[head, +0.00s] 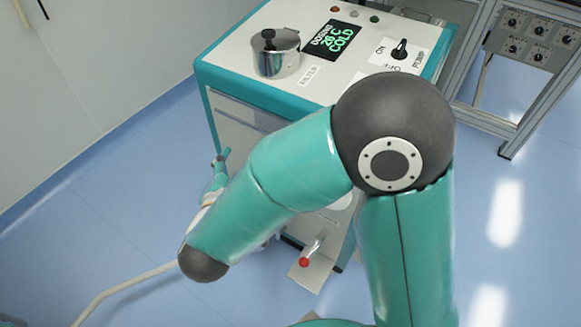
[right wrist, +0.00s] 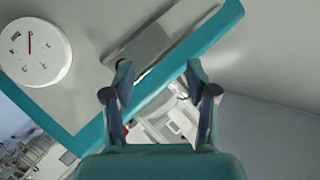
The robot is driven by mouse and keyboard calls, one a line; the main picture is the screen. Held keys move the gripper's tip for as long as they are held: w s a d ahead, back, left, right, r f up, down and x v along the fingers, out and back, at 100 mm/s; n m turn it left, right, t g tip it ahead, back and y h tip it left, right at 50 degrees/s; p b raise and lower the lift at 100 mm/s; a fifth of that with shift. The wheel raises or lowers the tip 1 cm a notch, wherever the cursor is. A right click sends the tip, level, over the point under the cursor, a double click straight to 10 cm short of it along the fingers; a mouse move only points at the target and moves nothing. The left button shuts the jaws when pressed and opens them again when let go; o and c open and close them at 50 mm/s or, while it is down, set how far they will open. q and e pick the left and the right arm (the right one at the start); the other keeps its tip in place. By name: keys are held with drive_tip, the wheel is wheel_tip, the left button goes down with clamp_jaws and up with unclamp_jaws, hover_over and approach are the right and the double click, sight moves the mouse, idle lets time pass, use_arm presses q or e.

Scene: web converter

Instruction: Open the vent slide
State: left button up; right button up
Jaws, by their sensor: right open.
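The teal-edged machine cabinet (head: 215,75) stands ahead of me, and its grey panel and teal edge (right wrist: 185,72) show in the right wrist view. A long flat metal piece (right wrist: 160,32) lies along that panel near the edge. It may be the vent slide, but I cannot tell if it is open. My right gripper (head: 221,160) is by the cabinet's left side in the head view, mostly hidden behind my forearm. In the right wrist view its two fingers (right wrist: 158,78) are apart with nothing between them, below the metal piece. My left gripper is not in view.
A lidded metal pot (head: 275,55), a display (head: 335,38) and a pump knob (head: 400,48) are on the cabinet top. A red knob (head: 304,262) is low at its front. A white dial (right wrist: 35,45) is on the panel. A pale hose (head: 130,284) crosses the floor.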

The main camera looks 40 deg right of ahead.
drive_tip(key=s+d+m+g+h+b, duration=0.2)
drive_tip(key=s+m+h+b, duration=0.15)
drive_tip(key=s, duration=0.25)
use_arm(q)
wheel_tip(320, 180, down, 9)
drive_tip(key=b, duration=0.3)
use_arm(e)
drive_tip(key=shift+m+y, duration=0.25)
drive_tip(key=x, duration=1.5)
drive_tip(key=shift+w+d, duration=0.25)
drive_tip(key=shift+d, duration=0.1)
drive_tip(key=shift+c, duration=0.3)
clamp_jaws()
